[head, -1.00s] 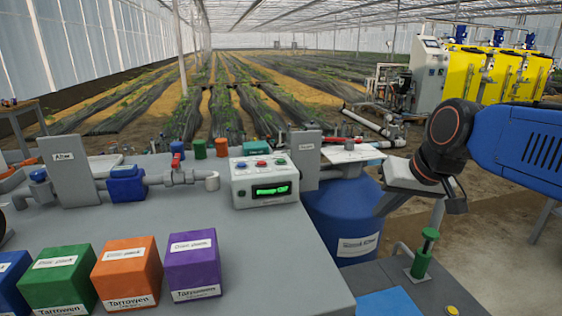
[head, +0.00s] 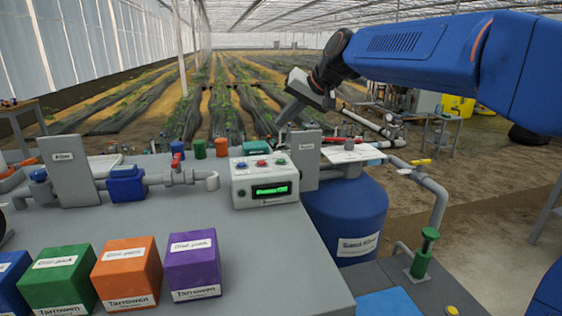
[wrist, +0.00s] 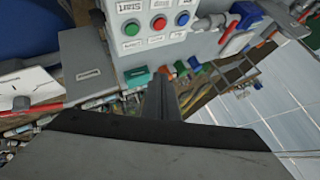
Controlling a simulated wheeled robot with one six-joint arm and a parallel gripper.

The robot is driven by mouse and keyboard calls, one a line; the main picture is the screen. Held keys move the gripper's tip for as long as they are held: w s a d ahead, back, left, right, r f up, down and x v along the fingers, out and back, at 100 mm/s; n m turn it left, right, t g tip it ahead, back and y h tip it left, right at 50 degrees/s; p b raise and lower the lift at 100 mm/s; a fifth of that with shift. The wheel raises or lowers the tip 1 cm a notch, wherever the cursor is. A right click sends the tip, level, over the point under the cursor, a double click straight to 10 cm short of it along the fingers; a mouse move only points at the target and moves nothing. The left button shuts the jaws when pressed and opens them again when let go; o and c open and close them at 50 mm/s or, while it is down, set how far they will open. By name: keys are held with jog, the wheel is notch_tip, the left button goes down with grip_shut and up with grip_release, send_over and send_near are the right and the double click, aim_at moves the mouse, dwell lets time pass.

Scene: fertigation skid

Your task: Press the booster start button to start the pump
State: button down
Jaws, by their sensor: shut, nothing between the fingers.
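The grey control box (head: 264,190) stands on the bench with a lit green display (head: 271,190). Its top carries a blue button (head: 241,165), a red button (head: 261,163) and a green button (head: 280,162). The wrist view shows the green button (wrist: 131,29), red button (wrist: 159,22) and blue button (wrist: 183,18) upside down, with an inverted label reading "Start" (wrist: 130,8) by the green one. My gripper (head: 280,122) is shut and empty, above and behind the box, pointing down. Its fingers (wrist: 162,88) are apart from the buttons.
A grey upright plate (head: 305,160) stands just right of the box. Pipes with a red-handled valve (head: 177,162) lie to its left. A blue drum (head: 345,215) stands right of the bench. Several coloured packs, including a purple one (head: 193,265), sit in front; the bench between is clear.

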aim_at(284, 161)
jog(key=shift+f, duration=4.4)
jog(key=shift+f, duration=0.15)
jog(key=shift+f, duration=0.3)
jog(key=shift+f, duration=0.35)
jog(key=shift+r, duration=0.8)
jog(key=shift+r, duration=2.5)
